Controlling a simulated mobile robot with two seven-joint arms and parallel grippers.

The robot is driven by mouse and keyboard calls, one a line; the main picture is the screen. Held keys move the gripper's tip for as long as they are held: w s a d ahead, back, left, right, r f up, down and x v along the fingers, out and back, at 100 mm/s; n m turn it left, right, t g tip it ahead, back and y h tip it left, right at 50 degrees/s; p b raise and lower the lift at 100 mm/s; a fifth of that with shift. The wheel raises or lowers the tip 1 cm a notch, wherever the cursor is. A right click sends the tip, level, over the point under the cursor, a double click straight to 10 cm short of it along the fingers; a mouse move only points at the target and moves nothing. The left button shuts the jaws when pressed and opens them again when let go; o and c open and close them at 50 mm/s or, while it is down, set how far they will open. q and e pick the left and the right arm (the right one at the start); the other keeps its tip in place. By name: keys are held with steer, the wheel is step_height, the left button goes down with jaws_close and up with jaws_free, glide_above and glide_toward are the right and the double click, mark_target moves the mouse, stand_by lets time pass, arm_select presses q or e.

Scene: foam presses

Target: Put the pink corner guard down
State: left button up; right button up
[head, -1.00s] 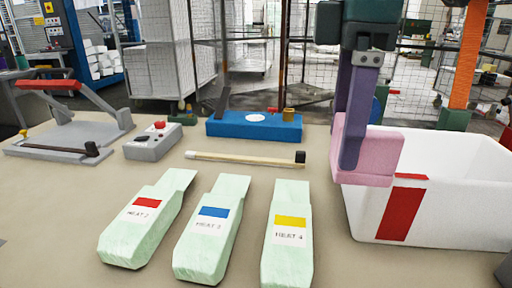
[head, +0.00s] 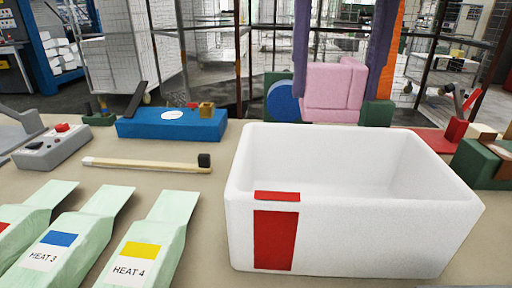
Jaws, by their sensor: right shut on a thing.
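The pink corner guard (head: 335,88) is a blocky foam piece with a stepped shape. In the head view it is held up at the top, right of centre, seen above the far rim of the white bin. My right gripper (head: 338,80) comes down from the top edge, with a purple finger on each side of the guard. It is shut on the guard. The white bin (head: 345,240) has a red stripe on its front, and its visible inside looks empty. I cannot tell how far the guard is behind the rim. My left gripper is out of view.
Green foam pieces labelled HEAT 3 (head: 62,228) and HEAT 4 (head: 143,232) lie at front left. A wooden-handled tool (head: 145,164), a grey control box (head: 50,150) and a blue block (head: 172,124) lie behind them. A green block (head: 475,165) stands right of the bin.

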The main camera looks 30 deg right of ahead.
step_height(320, 180, down, 19)
steer(key=b, duration=0.2)
steer(key=shift+a+f+b, duration=0.15)
steer(key=shift+f+b, duration=0.05)
steer(key=shift+b, duration=0.15)
steer(key=shift+f, duration=0.1)
steer(key=o, duration=1.3)
steer(key=shift+c, duration=0.2)
